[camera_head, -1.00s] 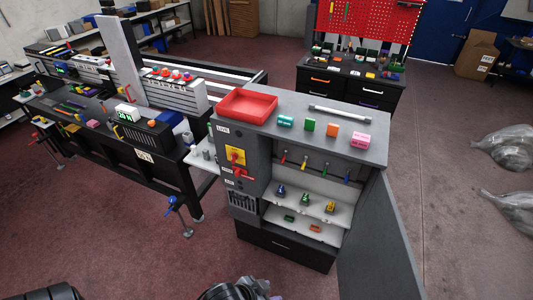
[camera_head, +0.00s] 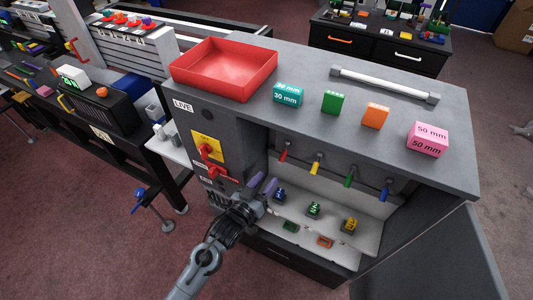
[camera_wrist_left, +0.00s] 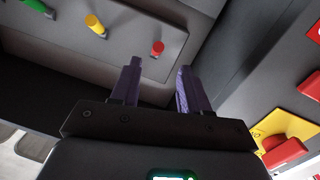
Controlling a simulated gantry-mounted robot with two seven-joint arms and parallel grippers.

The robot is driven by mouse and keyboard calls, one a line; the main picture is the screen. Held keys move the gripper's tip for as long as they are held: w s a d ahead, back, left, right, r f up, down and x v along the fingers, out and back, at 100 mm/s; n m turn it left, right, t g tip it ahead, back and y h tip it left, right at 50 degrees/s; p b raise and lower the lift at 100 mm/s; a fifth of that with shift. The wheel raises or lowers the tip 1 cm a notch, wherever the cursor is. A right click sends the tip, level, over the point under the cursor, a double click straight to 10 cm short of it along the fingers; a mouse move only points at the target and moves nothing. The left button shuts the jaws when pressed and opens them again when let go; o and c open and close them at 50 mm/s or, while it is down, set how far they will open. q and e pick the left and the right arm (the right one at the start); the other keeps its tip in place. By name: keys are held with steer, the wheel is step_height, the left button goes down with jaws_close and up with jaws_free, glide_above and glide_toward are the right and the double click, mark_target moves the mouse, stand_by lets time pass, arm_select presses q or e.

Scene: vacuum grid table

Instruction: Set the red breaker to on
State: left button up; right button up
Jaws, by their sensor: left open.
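The red breaker (camera_head: 283,155) is a small lever with a red tip on the back panel inside the open cabinet, leftmost in a row of levers. Its tip points down towards me. Its red end also shows in the left wrist view (camera_wrist_left: 157,48), beyond the space between my fingers. My left gripper (camera_head: 262,185) is open and empty at the left edge of the cabinet opening, below and left of the red breaker and apart from it. Its purple fingers show in the left wrist view (camera_wrist_left: 158,72). My right gripper is not in view.
Yellow (camera_head: 316,163), green (camera_head: 349,181) and blue (camera_head: 386,190) levers continue the row to the right. A red rotary switch on a yellow plate (camera_head: 208,147) is on the cabinet front, left of the opening. A shelf with small blocks lies below. A red tray (camera_head: 224,68) stands on top.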

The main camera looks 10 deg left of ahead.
mark_target(281, 158)
arm_select(q)
steer(key=shift+t, duration=0.3)
steer(key=x, duration=0.3)
steer(key=b+x, duration=0.1)
steer(key=x, duration=0.3)
steer(key=r+b+x, duration=0.1)
steer(key=x, duration=0.2)
steer(key=shift+w, duration=0.2)
steer(key=shift+w+d, duration=0.3)
steer(key=shift+w, duration=0.3)
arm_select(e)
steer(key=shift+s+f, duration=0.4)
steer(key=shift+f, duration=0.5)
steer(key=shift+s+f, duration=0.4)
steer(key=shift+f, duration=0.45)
arm_select(q)
jaws_close()
